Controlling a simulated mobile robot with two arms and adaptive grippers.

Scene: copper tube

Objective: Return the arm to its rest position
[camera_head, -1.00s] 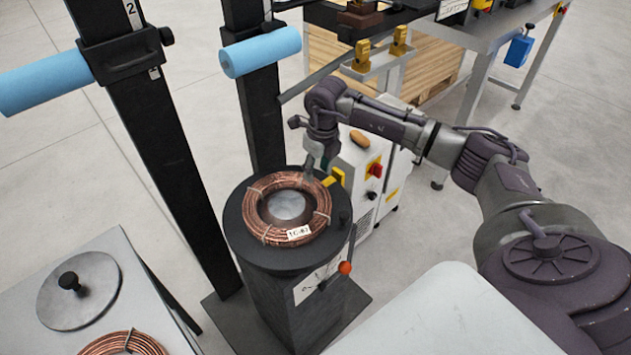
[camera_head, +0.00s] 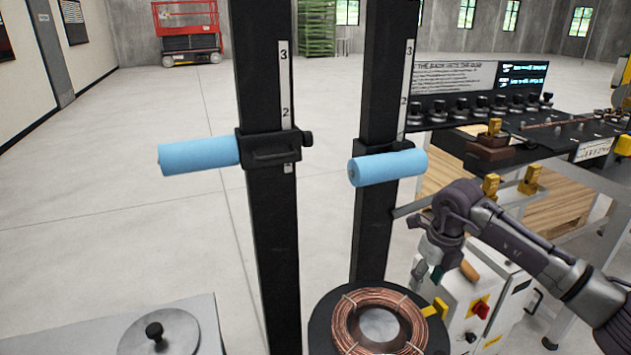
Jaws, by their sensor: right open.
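My right arm (camera_head: 535,255) comes in from the right edge of the head view. Its gripper (camera_head: 427,266) points down, open, with nothing seen in it. It appears above and behind the copper coil, in front of a white cabinet. The copper coil (camera_head: 343,322) lies flat on a round black stand (camera_head: 320,330) at the bottom of the view. The frame cuts off the near side of both. My left gripper is not in view.
Two black posts (camera_head: 268,215) with light blue rollers (camera_head: 390,167) rise left of the arm. A white cabinet (camera_head: 480,275) with a red switch stands behind the gripper. A workbench (camera_head: 560,145) is at the right. A grey table (camera_head: 60,340) with a knobbed disc is lower left.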

